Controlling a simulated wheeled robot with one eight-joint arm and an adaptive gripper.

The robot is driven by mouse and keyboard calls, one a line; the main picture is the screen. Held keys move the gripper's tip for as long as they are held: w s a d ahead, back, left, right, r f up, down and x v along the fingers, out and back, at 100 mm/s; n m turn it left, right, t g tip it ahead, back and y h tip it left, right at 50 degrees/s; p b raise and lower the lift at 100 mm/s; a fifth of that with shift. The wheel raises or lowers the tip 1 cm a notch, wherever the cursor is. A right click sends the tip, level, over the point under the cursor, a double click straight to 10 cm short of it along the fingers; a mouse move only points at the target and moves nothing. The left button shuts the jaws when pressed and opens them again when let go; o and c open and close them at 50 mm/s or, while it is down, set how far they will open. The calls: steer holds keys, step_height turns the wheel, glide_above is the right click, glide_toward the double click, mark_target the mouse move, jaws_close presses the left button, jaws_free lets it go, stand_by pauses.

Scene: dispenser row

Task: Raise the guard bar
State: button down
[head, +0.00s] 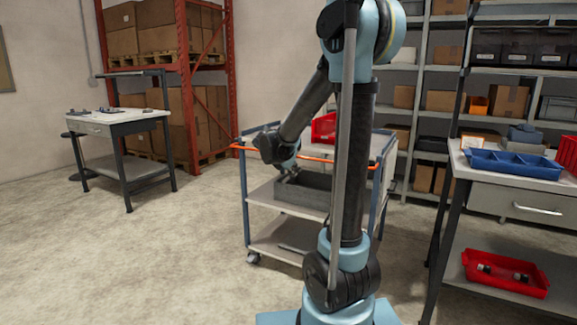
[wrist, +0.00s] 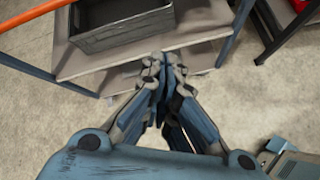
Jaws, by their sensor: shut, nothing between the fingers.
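The orange guard bar (head: 318,158) runs across the near side of the cart (head: 270,240), level with its upper part, between the blue posts. My arm hides part of it in the head view. In the wrist view a stretch of the bar (wrist: 32,14) crosses the top left corner. My gripper (head: 288,172) is at the bar's side of the cart, close to the bar in the head view. I cannot tell whether it touches. In the wrist view my gripper (wrist: 163,62) is shut and empty, its tips apart from the visible bar and pointing towards a cart shelf.
A grey bin (head: 305,192) stands on the cart's middle shelf, and a red crate (head: 323,128) is on top. A workbench with a blue tray (head: 512,164) is at right, with a red tray (head: 505,272) below.

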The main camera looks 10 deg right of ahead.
steer(key=w+a+f+n+t, duration=0.1)
steer(key=w+a+n+t, duration=0.1)
steer(key=w+a+n, duration=0.55)
steer(key=w+d+f+m, duration=0.2)
steer(key=w+d+f, duration=0.3)
steer(key=w+d, duration=0.25)
steer(key=shift+h, duration=0.4)
steer(key=shift+w+a+r, duration=0.1)
steer(key=shift+w+r, duration=0.15)
steer(key=shift+r, duration=0.4)
steer(key=shift+w+d+r, duration=0.1)
steer(key=shift+w+r, duration=0.1)
steer(key=shift+r, duration=0.4)
steer(key=shift+w+a+r, duration=0.1)
steer(key=shift+w+r, duration=0.15)
steer(key=shift+r, duration=0.4)
steer(key=shift+r+g, duration=0.3)
steer(key=shift+r, duration=0.1)
